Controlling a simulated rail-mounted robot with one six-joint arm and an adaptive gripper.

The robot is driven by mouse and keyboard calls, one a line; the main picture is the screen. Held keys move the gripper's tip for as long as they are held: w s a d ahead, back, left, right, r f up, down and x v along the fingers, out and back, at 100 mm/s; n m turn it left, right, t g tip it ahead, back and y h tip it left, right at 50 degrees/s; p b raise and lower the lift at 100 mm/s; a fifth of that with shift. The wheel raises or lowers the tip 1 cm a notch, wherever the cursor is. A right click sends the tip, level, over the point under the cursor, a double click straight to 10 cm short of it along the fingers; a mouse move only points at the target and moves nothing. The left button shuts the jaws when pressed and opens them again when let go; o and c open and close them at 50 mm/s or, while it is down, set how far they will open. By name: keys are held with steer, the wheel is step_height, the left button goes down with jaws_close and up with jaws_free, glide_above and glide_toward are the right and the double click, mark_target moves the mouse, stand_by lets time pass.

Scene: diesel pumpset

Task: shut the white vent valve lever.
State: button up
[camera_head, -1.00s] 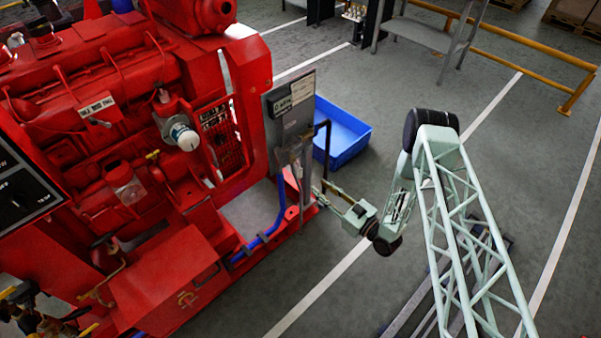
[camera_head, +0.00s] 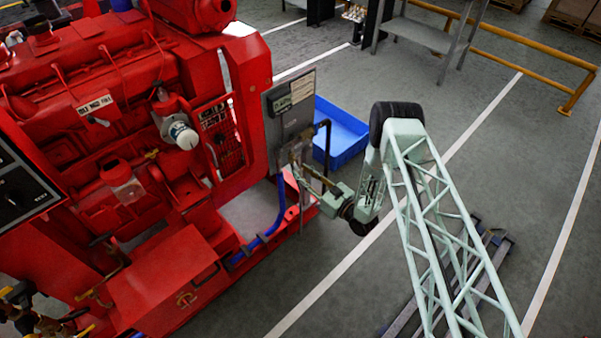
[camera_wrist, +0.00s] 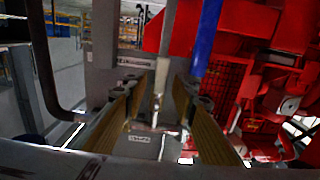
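In the wrist view, a pale, whitish upright lever (camera_wrist: 161,78) stands in front of a grey panel. I take it for the vent valve lever. My gripper (camera_wrist: 157,92) is open, with one yellowish finger on each side of the lever and visible gaps between. I cannot tell how deep the lever sits between the fingertips. In the head view, my gripper (camera_head: 314,180) is at the lower part of the grey panel (camera_head: 290,105) beside the red pumpset (camera_head: 120,60). The lever is too small to make out there.
A dark bent pipe (camera_wrist: 45,65) stands left of the fingers in the wrist view, and a blue hose (camera_wrist: 207,35) is at upper right. A blue bin (camera_head: 342,140) sits on the floor behind the panel.

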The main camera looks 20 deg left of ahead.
steer(key=shift+w+a, duration=0.3)
steer(key=shift+a, duration=0.3)
steer(key=shift+c, duration=0.2)
jaws_close()
